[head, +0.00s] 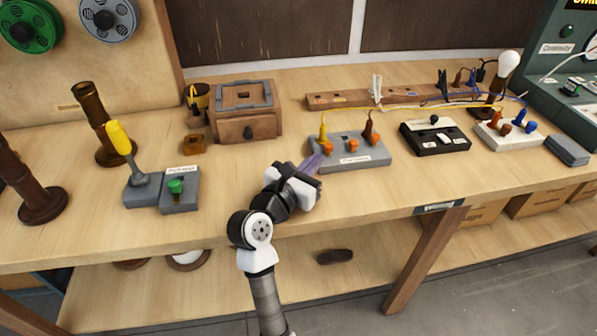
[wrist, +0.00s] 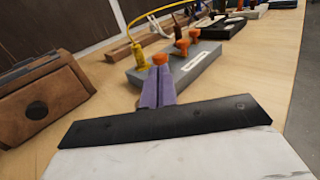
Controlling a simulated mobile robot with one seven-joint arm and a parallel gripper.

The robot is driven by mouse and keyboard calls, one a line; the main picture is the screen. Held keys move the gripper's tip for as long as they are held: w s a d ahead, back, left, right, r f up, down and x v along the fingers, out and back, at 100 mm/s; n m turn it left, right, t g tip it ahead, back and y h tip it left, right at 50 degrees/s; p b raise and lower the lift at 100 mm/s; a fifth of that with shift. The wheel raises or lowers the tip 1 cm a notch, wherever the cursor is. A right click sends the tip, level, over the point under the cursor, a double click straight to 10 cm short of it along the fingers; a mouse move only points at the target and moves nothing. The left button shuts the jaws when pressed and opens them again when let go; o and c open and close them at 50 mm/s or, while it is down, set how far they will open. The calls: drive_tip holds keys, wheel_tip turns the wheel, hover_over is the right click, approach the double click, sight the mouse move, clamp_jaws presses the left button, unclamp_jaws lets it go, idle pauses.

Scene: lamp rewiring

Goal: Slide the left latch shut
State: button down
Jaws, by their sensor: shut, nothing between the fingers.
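The grey terminal block (head: 350,160) sits on the bench and also shows in the wrist view (wrist: 200,68). It carries orange latches in a row. The left latch (head: 327,147) is the one closest to my gripper; in the wrist view the left latch (wrist: 160,58) shows just beyond my fingertips. My gripper (head: 316,160) is shut and empty, its purple fingers (wrist: 158,82) together at the block's left end. The fingers overlap the base of the left latch in the wrist view; I cannot tell whether they touch it.
A yellow plug (head: 323,132) and a dark red plug (head: 368,127) stand at the block's back with wires. A wooden drawer box (head: 246,112) is to the left, a black switch block (head: 436,138) to the right. Bare bench lies in front.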

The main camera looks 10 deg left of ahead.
sight(327, 146)
drive_tip(key=shift+x, duration=1.35)
drive_tip(key=shift+p, duration=0.3)
